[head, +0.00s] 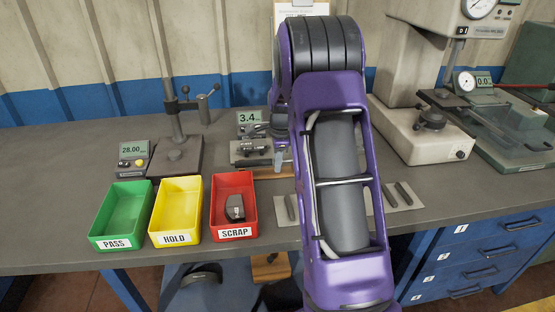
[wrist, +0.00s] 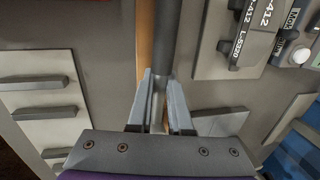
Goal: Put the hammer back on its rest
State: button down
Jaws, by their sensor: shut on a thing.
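My gripper (wrist: 158,125) is shut on a rod with a dark upper part and a lighter metal part between the fingers, which I take to be the hammer (wrist: 165,45). The hammer's head cannot be made out. In the head view my gripper (head: 279,158) is small and partly hidden by my arm, near a brown wooden block (head: 270,174) on the bench, possibly the rest. In the wrist view a wooden strip (wrist: 145,42) shows just left of the rod, behind it. I cannot tell whether the hammer touches the wood.
Green PASS (head: 119,242), yellow HOLD (head: 174,238) and red SCRAP (head: 235,232) bins stand at the front left; SCRAP holds a dark part. A pale mat (wrist: 50,130) bears several grey bars. A gauge stand (head: 178,150) and a tester (head: 425,140) stand behind. The left bench is clear.

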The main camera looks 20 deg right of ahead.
jog(key=c, duration=0.8)
grip_release()
jog(key=shift+o, duration=0.2)
jog(key=w+p+v, duration=0.1)
jog(key=p+v, duration=0.8)
jog(key=v, duration=1.5)
jog(key=shift+w+r, duration=0.2)
jog(key=shift+r, duration=0.05)
